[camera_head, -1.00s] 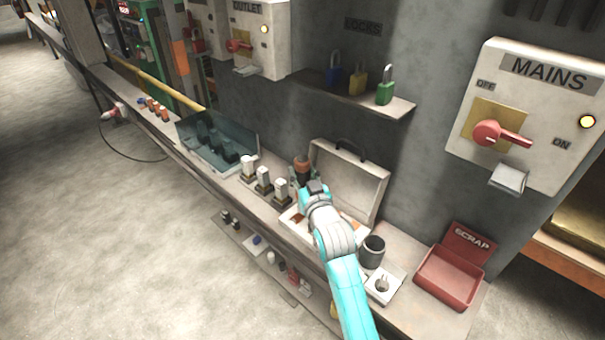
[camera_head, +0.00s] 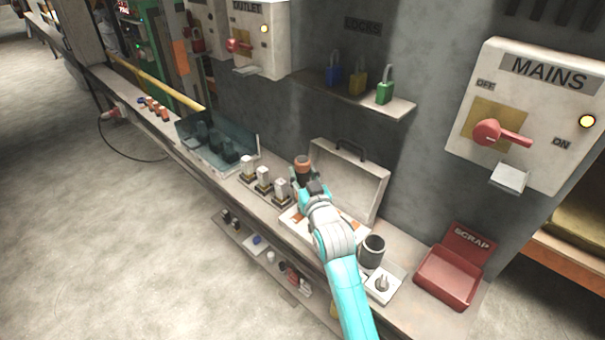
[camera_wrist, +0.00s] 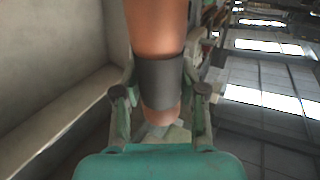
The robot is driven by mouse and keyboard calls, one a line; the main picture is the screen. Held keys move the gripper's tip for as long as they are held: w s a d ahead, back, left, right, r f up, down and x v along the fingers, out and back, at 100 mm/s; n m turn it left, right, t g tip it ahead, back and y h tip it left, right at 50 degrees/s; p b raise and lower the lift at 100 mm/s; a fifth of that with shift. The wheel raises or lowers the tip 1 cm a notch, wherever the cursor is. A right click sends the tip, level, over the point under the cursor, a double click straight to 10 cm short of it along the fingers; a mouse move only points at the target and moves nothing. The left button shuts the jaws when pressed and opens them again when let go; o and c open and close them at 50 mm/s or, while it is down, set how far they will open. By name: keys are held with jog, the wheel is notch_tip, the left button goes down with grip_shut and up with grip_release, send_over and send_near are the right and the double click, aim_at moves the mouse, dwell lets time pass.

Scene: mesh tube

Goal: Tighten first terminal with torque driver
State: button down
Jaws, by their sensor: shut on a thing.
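My gripper (camera_head: 304,183) is shut on an orange-brown tool with a dark band, which appears to be the torque driver (camera_head: 303,163). In the wrist view the driver (camera_wrist: 158,30) stands between the two fingers, its dark band near the fingertips. Several white blocks on dark bases stand left of the gripper, including a near one (camera_head: 281,187). I cannot tell whether these carry the terminals, or whether the driver touches any terminal.
An open white case (camera_head: 350,180) stands behind my gripper on the bench. A dark cup (camera_head: 372,250), a white plate with a small fitting (camera_head: 383,284) and a red scrap bin (camera_head: 449,278) are to the right. A blue-grey open box (camera_head: 240,150) is to the left.

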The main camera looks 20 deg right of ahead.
jog(key=shift+f, duration=0.8)
dwell(1.9)
jog(key=shift+r, duration=0.15)
